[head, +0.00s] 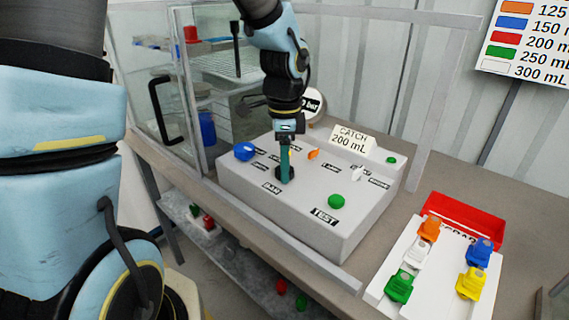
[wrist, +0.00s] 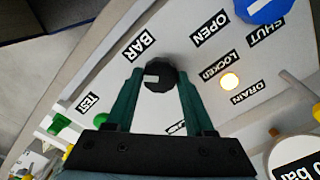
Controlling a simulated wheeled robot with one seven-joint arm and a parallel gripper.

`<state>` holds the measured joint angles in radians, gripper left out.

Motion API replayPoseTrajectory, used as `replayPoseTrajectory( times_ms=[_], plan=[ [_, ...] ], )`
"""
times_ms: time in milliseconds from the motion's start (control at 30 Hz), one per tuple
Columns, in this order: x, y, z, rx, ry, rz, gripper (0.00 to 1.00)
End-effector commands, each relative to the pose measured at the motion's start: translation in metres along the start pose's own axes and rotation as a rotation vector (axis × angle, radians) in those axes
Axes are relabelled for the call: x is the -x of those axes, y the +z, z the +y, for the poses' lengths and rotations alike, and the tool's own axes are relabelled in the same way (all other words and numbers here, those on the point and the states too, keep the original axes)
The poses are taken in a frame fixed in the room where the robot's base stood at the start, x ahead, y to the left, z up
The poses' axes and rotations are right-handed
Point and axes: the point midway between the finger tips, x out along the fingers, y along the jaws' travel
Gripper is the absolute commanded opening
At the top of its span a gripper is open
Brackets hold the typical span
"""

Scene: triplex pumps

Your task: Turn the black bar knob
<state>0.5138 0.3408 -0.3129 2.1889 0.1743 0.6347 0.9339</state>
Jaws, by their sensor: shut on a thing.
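The black bar knob (wrist: 160,77) is a dark many-sided knob with a white mark on its top. It sits on the grey control box (head: 330,238) by the BAR label. My gripper (wrist: 158,92) is shut on the knob, with one green finger on each side of it. In the head view my gripper (head: 285,172) points straight down at the box's front part, and its fingers hide most of the knob.
A blue knob (head: 245,151), an orange lever (head: 313,154) and a green button (head: 336,201) are also on the box. A sign (head: 349,140) reads CATCH 200 mL. A glass cabinet stands behind left. A white rack (head: 381,286) with coloured pieces and a red tray (head: 462,219) lie right.

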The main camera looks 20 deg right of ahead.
Motion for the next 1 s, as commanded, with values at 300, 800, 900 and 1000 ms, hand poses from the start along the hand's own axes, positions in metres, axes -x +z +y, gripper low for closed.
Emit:
replayPoseTrajectory(
  times_ms=[300,800,900,1000],
  plan=[
    [-0.0002,0.0,0.0001,0.301,-0.001,-0.001,0.0],
    [-0.0003,-0.0001,0.0,0.775,-0.001,0.0,0.0],
    [-0.0002,0.0,-0.0001,0.871,0.0,0.0,0.0],
    [-0.0001,-0.0001,0.0,0.965,-0.001,0.0,0.0]
  ],
)
